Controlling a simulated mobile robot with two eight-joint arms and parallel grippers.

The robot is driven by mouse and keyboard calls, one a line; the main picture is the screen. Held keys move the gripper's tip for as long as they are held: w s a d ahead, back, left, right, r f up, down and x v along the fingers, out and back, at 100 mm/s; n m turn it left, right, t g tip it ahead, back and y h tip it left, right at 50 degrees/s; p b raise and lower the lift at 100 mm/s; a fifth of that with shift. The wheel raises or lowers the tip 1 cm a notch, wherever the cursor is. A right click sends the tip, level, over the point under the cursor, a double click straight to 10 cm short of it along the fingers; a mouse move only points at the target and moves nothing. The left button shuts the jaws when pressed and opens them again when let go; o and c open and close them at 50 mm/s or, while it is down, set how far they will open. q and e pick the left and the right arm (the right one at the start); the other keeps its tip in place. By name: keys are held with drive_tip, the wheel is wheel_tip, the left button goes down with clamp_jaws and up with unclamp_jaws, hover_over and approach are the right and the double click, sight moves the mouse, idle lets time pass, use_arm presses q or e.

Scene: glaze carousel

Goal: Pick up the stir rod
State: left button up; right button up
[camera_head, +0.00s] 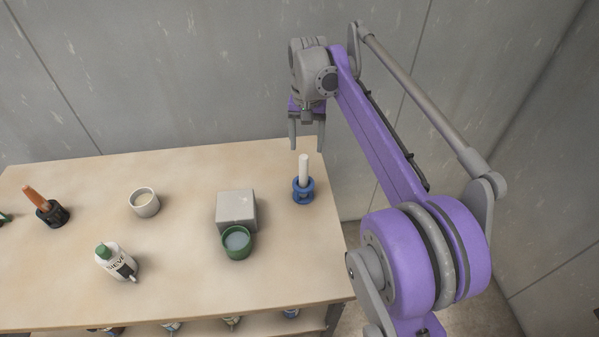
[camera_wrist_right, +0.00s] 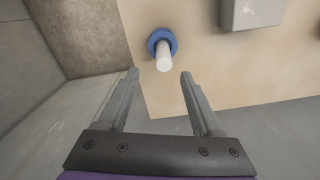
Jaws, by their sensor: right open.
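The stir rod is most likely the white rod (camera_head: 303,168) standing upright in a blue holder (camera_head: 302,193) near the table's right edge. In the right wrist view the white rod (camera_wrist_right: 163,62) and the blue holder (camera_wrist_right: 154,38) show beyond the fingertips. My right gripper (camera_head: 307,146) is open and empty, pointing down, above and behind the rod in the head view. In the right wrist view its fingers (camera_wrist_right: 159,72) are apart, with the rod's top near the gap between the tips. No contact shows. My left gripper is not in view.
A grey block (camera_head: 236,207) and a green cup (camera_head: 237,243) stand left of the blue holder. The wall (camera_head: 200,80) is behind the table (camera_head: 180,300).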

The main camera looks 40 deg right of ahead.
sight(304, 168)
drive_tip(key=f, duration=0.3)
drive_tip(key=shift+s, duration=0.2)
drive_tip(key=shift+w+a+f+b, duration=0.15)
drive_tip(key=shift+f+b, duration=0.1)
drive_tip(key=shift+f, duration=1.3)
drive_tip(key=shift+w+a+f+b, duration=0.1)
drive_tip(key=shift+a+f+b, duration=0.1)
drive_tip(key=shift+f, duration=1.35)
drive_tip(key=shift+c, duration=0.3)
clamp_jaws()
